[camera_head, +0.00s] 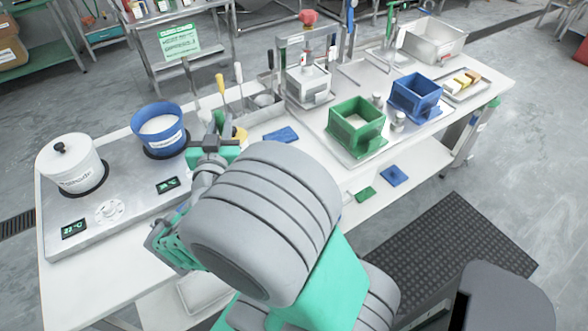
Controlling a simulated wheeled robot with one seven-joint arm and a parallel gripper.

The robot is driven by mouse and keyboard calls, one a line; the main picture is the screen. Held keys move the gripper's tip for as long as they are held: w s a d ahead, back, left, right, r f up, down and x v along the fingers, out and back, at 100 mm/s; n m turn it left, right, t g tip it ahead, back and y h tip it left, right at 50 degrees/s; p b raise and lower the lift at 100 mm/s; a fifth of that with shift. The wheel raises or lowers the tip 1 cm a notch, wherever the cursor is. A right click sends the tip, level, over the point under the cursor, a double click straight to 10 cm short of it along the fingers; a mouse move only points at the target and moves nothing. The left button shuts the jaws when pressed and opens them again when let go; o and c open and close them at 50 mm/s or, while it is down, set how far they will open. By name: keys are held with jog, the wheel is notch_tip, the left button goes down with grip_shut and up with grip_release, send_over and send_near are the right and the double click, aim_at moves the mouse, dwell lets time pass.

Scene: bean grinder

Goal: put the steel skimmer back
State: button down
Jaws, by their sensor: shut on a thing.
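My gripper (213,138) is small and partly hidden behind my own wrist and arm, at the left middle of the head view. It is shut on the steel skimmer, whose outline I cannot clearly make out against the hand and the tools behind. A blue pot (159,130) with pale contents stands just left of my gripper on a dark round plate. Several upright tool handles rise behind my gripper: a grey one (189,78), a yellow one (220,85) and a white one (239,73). Their lower ends are partly hidden.
A white lidded pot (71,165) stands at the far left. A green open box (355,128) and a blue open box (415,97) stand right of my arm. A press-like device (308,80) is behind. Blue cloth-like piece (281,135) lies on the bench.

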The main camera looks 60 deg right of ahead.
jog(key=s+d+r+m+g+h, duration=0.1)
jog(key=s+d+m+g, duration=0.3)
jog(key=s, duration=0.7)
jog(key=s+d+r+m+g+h, duration=0.1)
jog(key=s+d+m+g+h, duration=0.1)
jog(key=s+d+g, duration=0.6)
jog(key=w+d+f+t+b, duration=0.2)
jog(key=d+f+b, duration=0.4)
jog(key=d+f, duration=0.4)
jog(key=shift+w+d+f+b, duration=0.3)
jog(key=shift+d+f+b, duration=0.1)
jog(key=shift+f, duration=1)
